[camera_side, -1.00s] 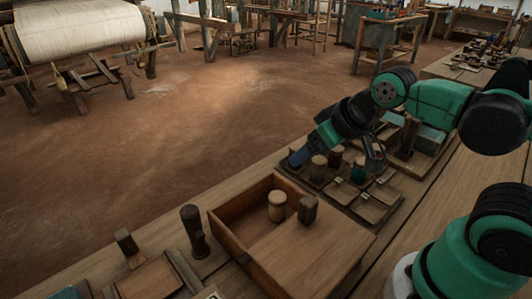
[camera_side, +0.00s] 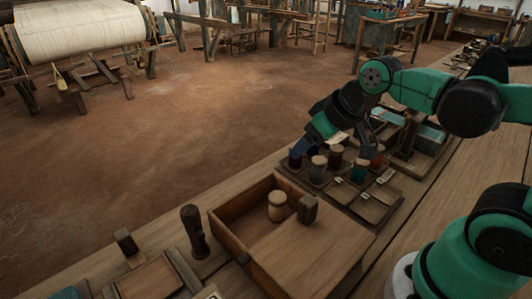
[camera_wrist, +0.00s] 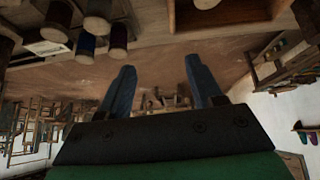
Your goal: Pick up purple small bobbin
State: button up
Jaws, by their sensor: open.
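A small bobbin that looks dark purple (camera_side: 295,161) stands upright at the left end of the bobbin tray (camera_side: 345,193) in the side view. A bobbin with a purple-blue body (camera_wrist: 86,46) shows at the upper left of the wrist view; I cannot tell if it is the same one. My gripper (camera_side: 338,147) is over the far side of the tray, tilted, with its blue fingers apart. In the wrist view my gripper (camera_wrist: 160,64) is open, with nothing between the fingers, and the bobbins lie left of them.
Beside the purple bobbin stand a grey bobbin (camera_side: 318,170), a dark red one (camera_side: 336,158), a teal one (camera_side: 358,172) and an orange-red one (camera_side: 377,160). A wooden box (camera_side: 228,238) with a pale bobbin (camera_side: 277,207) stands nearer. A dark peg (camera_side: 194,232) stands left of it.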

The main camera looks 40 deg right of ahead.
jog(key=w+d+f, duration=0.2)
jog(key=w+d+f+n+g, duration=0.1)
jog(key=w+d+f, duration=0.1)
jog(key=w+d, duration=0.1)
jog(key=w+d+f+n+g+y, duration=0.1)
jog(key=w+d+f, duration=0.1)
jog(key=d, duration=0.1)
jog(key=shift+w, duration=0.3)
jog(key=shift+w+d+f+n, duration=0.1)
jog(key=shift+w+f+n, duration=0.15)
jog(key=shift+f, duration=0.2)
jog(key=shift+x, duration=2.45)
jog(key=shift+s, duration=0.1)
jog(key=shift+c, duration=0.2)
grip_shut()
